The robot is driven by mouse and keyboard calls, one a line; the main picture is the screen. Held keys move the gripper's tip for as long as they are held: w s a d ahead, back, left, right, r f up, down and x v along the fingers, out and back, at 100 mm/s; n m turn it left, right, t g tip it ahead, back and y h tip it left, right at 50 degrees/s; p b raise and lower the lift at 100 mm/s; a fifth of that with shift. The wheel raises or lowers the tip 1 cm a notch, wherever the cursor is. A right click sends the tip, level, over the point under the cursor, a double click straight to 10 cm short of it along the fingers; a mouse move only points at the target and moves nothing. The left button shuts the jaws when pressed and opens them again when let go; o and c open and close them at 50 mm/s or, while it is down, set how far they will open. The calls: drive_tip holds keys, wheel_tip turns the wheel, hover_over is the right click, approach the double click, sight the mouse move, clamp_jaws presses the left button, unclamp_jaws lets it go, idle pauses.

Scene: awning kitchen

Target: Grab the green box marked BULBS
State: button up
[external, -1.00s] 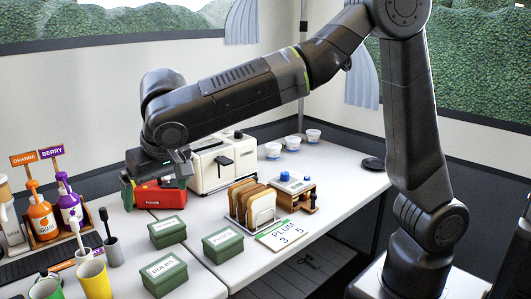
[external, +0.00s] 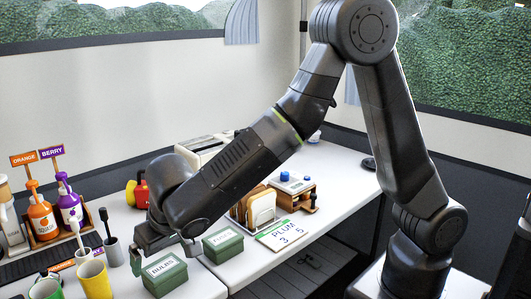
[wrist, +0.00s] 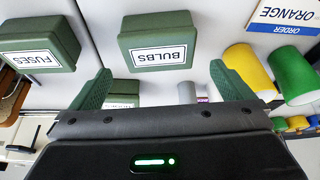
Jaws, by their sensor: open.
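The green box marked BULBS (external: 164,275) stands at the front of the white table in the external view. In the wrist view the BULBS box (wrist: 159,42) is upside down in the picture, just beyond the fingertips and between their lines. My gripper (external: 168,247) is above and slightly behind the box, pointing down. In the wrist view my gripper (wrist: 160,80) has its two green fingers spread apart with nothing held between them. The fingers appear apart from the box.
A green FUSES box (external: 222,244) stands to the right. Another green box (wrist: 122,92) lies partly hidden behind my gripper in the wrist view. Yellow (external: 94,278) and green (external: 47,287) cups stand to the left. A toast rack (external: 262,208) is behind the FUSES box.

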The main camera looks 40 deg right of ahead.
sight(163, 267)
drive_tip(key=shift+s+x, duration=0.2)
drive_tip(key=shift+x, duration=1.1)
drive_tip(key=shift+s+x, duration=0.15)
drive_tip(key=shift+x, duration=1.15)
drive_tip(key=shift+f, duration=0.1)
drive_tip(key=c, duration=1)
